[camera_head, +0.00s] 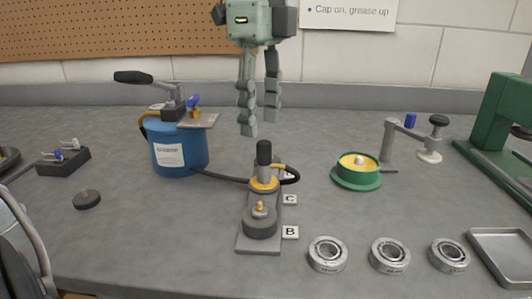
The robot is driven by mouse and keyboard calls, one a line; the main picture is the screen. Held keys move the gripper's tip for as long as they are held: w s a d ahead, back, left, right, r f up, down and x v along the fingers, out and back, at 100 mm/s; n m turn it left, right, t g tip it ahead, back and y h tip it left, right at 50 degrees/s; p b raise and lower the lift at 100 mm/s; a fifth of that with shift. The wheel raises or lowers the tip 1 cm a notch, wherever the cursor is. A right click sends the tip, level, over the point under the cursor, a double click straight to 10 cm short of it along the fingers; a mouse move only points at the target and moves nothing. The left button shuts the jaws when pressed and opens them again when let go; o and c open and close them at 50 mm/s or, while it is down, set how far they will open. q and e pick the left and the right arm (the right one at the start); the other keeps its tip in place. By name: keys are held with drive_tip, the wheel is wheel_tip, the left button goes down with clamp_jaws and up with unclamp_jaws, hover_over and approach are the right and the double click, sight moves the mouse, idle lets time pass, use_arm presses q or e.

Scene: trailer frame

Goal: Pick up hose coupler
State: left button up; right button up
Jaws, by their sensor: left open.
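The hose coupler (264,160) looks to be the dark upright cap on a grey and yellow body. It stands on a narrow metal plate (258,249) beside label C. A black hose (222,177) runs from the blue grease pot (180,150) to it, with a loop on its right side. My left gripper (261,124) hangs from above with its two fingers pointing down and apart. It is open and empty, and its fingertips show just above the coupler in the picture. My right gripper is not in view.
A round dark fitting with a yellow nipple (260,218) sits by label B. Three bearings (328,254) lie at the front right, near a metal tray (505,253). A green and yellow tin (357,172) and a green press (497,135) stand to the right. A dark puck (87,199) lies left.

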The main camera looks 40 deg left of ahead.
sight(263, 142)
use_arm(q)
wheel_tip(263, 142, down, 7)
drive_tip(key=shift+w+d+f, duration=0.1)
drive_tip(key=shift+d+f, duration=0.05)
drive_tip(key=shift+f, duration=0.05)
idle(0.3)
clamp_jaws()
